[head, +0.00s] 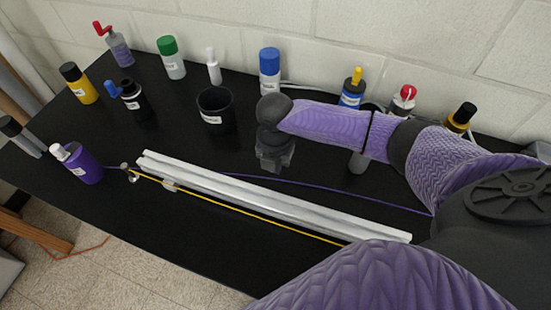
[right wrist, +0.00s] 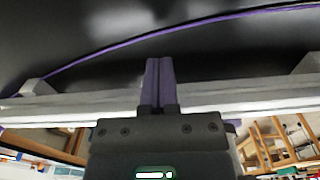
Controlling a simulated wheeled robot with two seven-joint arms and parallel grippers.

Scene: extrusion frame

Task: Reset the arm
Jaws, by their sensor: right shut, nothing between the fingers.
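My right arm comes in from the right in the head view, in a purple sleeve. Its dark gripper (head: 273,163) hangs over the black table, just behind the silver extrusion bars (head: 270,200). In the right wrist view its two purple-grey fingers (right wrist: 158,78) are together and hold nothing. The extrusion bars (right wrist: 60,108) cross that view behind the fingers; I cannot tell whether the fingers touch them. My left gripper is not in view.
Several bottles line the back of the black table (head: 200,255), including a blue-capped one (head: 270,72) and a green-capped one (head: 171,58). A black cup (head: 216,110) stands left of my gripper. A purple bottle (head: 78,163) stands at the left. Purple and yellow cords (head: 240,208) run beside the bars.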

